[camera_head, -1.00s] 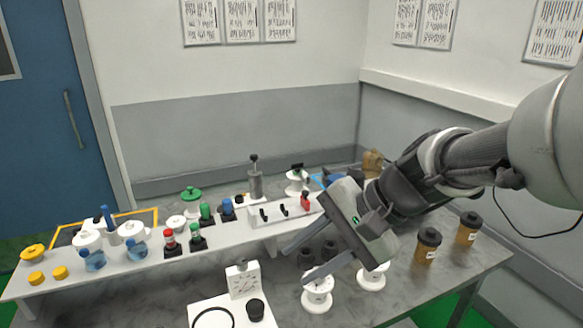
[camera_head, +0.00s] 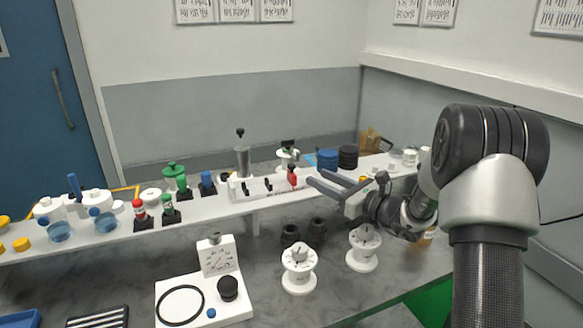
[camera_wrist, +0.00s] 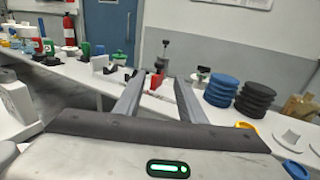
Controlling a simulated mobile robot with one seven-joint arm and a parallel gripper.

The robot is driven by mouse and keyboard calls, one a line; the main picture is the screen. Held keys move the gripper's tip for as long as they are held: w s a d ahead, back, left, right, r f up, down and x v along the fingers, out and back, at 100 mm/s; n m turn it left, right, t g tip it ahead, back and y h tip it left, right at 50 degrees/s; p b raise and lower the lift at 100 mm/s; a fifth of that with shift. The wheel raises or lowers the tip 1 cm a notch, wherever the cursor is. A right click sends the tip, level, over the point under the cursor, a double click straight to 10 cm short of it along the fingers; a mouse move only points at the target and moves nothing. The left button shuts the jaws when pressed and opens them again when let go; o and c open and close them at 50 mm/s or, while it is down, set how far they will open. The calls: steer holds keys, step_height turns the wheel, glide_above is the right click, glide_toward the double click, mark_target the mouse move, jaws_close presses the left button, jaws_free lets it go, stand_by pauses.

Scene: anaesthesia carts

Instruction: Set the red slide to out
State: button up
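The red slide (camera_head: 292,177) stands upright at the right end of a white panel (camera_head: 262,189) on the raised shelf. Two black levers sit to its left on the same panel. My gripper (camera_head: 317,178) is open and empty, just right of the red slide in the head view, pointing toward it. In the wrist view the red slide (camera_wrist: 155,81) shows between and beyond the two spread fingers (camera_wrist: 156,84). No contact is visible. The slide's track and exact setting are too small to read.
A grey cylinder with a black knob (camera_head: 242,160) stands behind the panel. Blue discs (camera_head: 327,159) and black discs (camera_head: 348,157) are stacked at right. Red-topped (camera_head: 139,210) and green-topped switches stand left. White dials (camera_head: 299,268) and a gauge (camera_head: 218,256) are on the lower table.

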mark_target(292, 164)
steer(key=x, duration=1.2)
steer(key=shift+w+a+f, duration=0.1)
steer(key=shift+a, duration=0.05)
jaws_close()
